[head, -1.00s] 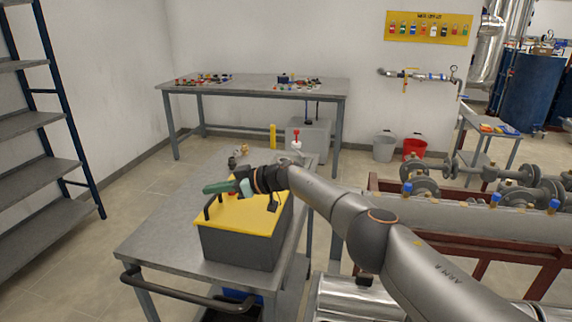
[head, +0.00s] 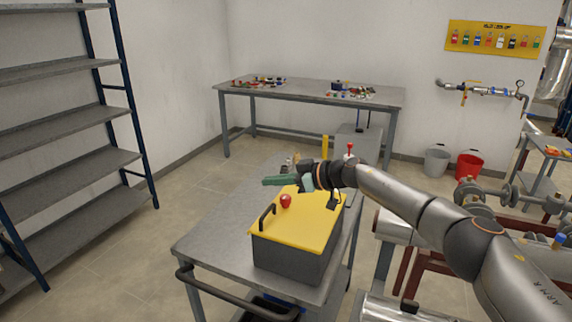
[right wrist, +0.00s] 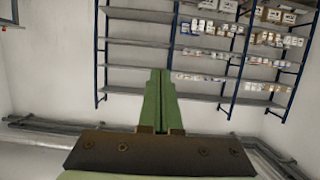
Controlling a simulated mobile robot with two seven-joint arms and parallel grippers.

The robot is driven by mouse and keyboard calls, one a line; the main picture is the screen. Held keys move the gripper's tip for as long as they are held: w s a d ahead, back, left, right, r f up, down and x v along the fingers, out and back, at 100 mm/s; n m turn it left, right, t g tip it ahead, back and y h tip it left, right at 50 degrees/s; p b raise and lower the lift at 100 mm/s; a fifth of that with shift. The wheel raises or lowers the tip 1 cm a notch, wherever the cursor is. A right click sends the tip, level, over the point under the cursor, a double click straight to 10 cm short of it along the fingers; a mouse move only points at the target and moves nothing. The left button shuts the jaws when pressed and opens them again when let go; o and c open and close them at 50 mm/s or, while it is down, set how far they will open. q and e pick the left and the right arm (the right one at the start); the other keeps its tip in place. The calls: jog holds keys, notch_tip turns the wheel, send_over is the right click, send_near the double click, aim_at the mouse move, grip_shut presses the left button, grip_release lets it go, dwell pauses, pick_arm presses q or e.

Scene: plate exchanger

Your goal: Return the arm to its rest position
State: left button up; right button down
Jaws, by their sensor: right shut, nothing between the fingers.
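My right arm reaches in from the right in the head view. Its gripper, with green fingers (head: 268,181), points left above the far side of a grey box (head: 290,258) with a yellow lid (head: 310,215). In the right wrist view the green fingers (right wrist: 159,75) lie together, with nothing between them. The gripper looks clear of the box, though the gap is hard to judge. My left gripper is not in view.
The box stands on a grey cart (head: 215,245), with a red knob (head: 286,201) and black handle on its lid. Blue-framed shelves (head: 75,160) stand left, a workbench (head: 310,95) behind. Pipework and a red frame (head: 405,255) lie under my right arm. Floor between shelves and cart is clear.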

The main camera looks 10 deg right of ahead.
notch_tip(320, 180, up, 5)
jog(key=s+d, duration=0.2)
jog(key=d, duration=0.1)
jog(key=s+a+f+m+t+y, duration=0.1)
jog(key=s+a+f, duration=0.65)
jog(key=f, duration=0.25)
jog(key=s+a+f+m+t+y, duration=0.1)
jog(key=s+a+f+m+t, duration=0.1)
jog(key=s+a+f, duration=0.7)
jog(key=s+d+f+m+h, duration=0.2)
jog(key=s+d+f+h, duration=0.1)
jog(key=s+d+f, duration=0.2)
jog(key=s+d+f+m+g+h, duration=0.1)
jog(key=s+d+f+h, duration=0.3)
jog(key=s+f, duration=0.5)
jog(key=s+d+f+m+g+h, duration=0.1)
jog(key=s+d+f+m+h, duration=0.1)
jog(key=s+d+f, duration=0.5)
jog(key=s+d+h, duration=0.1)
jog(key=s, duration=0.3)
jog(key=shift+s+m+h, duration=0.3)
jog(key=shift+h, duration=0.1)
jog(key=c, duration=1.6)
grip_release()
jog(key=shift+g, duration=0.3)
